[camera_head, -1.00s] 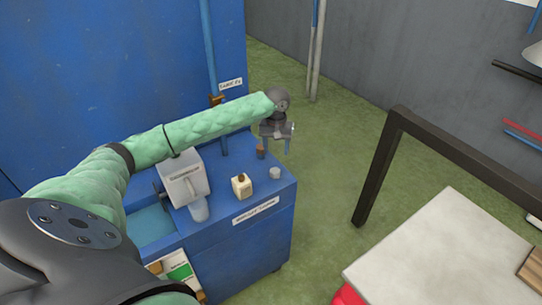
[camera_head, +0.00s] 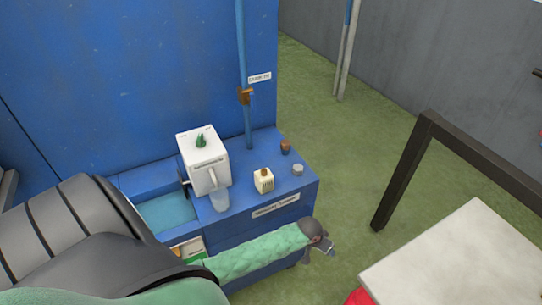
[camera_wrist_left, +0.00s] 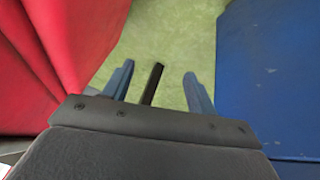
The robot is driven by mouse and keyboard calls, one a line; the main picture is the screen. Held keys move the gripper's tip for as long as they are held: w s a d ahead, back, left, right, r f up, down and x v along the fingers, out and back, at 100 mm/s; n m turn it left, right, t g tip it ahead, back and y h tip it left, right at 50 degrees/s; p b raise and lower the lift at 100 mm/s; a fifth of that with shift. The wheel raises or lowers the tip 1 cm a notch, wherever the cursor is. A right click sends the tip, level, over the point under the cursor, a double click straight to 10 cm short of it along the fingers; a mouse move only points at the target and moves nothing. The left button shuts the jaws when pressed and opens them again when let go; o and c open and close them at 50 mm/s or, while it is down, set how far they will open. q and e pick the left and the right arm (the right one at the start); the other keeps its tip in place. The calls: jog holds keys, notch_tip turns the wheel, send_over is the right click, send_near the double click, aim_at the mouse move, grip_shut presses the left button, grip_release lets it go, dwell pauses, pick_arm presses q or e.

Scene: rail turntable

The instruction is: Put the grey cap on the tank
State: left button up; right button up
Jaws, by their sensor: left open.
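A small grey cap-like cylinder (camera_head: 297,170) stands at the right end of the blue counter. A white box-shaped unit (camera_head: 205,163) with a green piece on top (camera_head: 201,140) stands further left; it may be the tank, but I cannot tell for sure. A clear jug (camera_head: 219,199) stands against its front. My left gripper (camera_head: 328,248) is low in front of the counter's right end, apart from the cap. In the left wrist view it is open (camera_wrist_left: 158,82) with nothing between its fingers. My right gripper is out of view.
A blue pipe (camera_head: 244,60) rises at the counter's back. A dark frame (camera_head: 400,180) and a pale table (camera_head: 450,262) are at right. Green floor lies between.

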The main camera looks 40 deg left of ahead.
pick_arm(q)
jog(key=s+d+f+m+g+y, duration=0.1)
jog(key=s+d+f+g+y, duration=0.1)
jog(key=s+f, duration=2.7)
jog(key=s, duration=0.4)
jog(key=shift+f+m+g, duration=0.3)
jog(key=shift+f, duration=0.05)
jog(key=shift+d+r, duration=0.1)
